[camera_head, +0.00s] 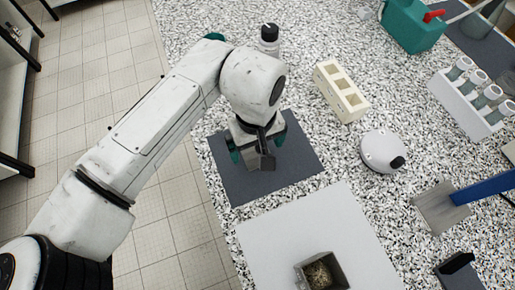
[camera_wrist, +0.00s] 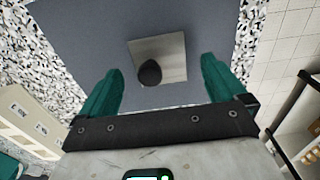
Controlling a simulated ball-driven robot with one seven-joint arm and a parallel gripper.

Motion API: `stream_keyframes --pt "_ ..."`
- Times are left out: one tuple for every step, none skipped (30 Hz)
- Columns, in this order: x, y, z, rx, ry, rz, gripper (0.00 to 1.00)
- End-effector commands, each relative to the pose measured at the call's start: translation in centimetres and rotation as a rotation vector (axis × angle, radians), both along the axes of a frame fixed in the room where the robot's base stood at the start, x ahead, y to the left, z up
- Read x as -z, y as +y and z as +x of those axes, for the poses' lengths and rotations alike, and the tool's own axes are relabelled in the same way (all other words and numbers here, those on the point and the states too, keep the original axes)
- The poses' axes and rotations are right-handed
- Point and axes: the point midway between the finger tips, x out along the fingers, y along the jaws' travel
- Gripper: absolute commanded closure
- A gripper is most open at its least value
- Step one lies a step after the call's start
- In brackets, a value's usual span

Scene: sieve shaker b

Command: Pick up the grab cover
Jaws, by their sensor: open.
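The grab cover (camera_wrist: 174,47), which I take to be the square metal plate with a round black knob (camera_wrist: 150,73), lies on a dark grey mat (camera_wrist: 75,35) in the wrist view. In the head view the cover (camera_head: 254,164) shows partly under my gripper (camera_head: 258,150). My gripper is open, pointing down, with its two teal fingers apart. In the wrist view my gripper (camera_wrist: 161,66) has one finger to each side of the knob, and nothing is held. I cannot tell the exact height of the fingertips above the plate.
An open square box (camera_head: 342,268) of brown grains stands on a pale board (camera_head: 290,232). To the right are a white round lid (camera_head: 378,143) and a blue-handled scraper (camera_head: 440,208). A cream block (camera_head: 350,101) and a bottle (camera_head: 270,42) stand behind. Speckled counter lies between.

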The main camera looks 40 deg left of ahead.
Motion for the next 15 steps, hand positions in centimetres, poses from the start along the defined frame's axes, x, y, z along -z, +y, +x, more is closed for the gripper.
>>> stream_keyframes --pt "0.56 -0.05 0.00 0.001 0.002 -0.001 0.02" --pt "0.81 -0.04 0.01 0.000 0.000 -0.001 0.02" --pt "1.07 -0.02 -0.01 0.000 0.001 -0.001 0.02" --pt "1.22 -0.03 -0.01 0.000 0.001 -0.001 0.02" --pt "1.32 -0.03 -0.01 0.000 0.001 -0.001 0.02" --pt "1.39 -0.03 0.00 0.001 0.001 0.000 0.02" --pt "1.41 -0.03 0.00 0.001 0.000 0.000 0.02" --pt "1.41 -0.03 0.01 0.001 0.000 0.000 0.02" --pt "1.40 -0.03 0.01 0.001 0.000 0.000 0.02" --pt "1.40 -0.03 0.01 0.001 0.000 0.000 0.02" --pt "1.39 -0.03 0.01 0.001 0.000 0.000 0.02" --pt "1.39 -0.04 0.00 0.001 0.000 0.000 0.05" --pt "1.38 -0.05 0.01 0.001 0.000 0.000 0.08" --pt "1.38 -0.05 0.01 0.001 0.000 0.000 0.11" --pt "1.38 -0.05 0.01 0.001 0.000 0.000 0.15"
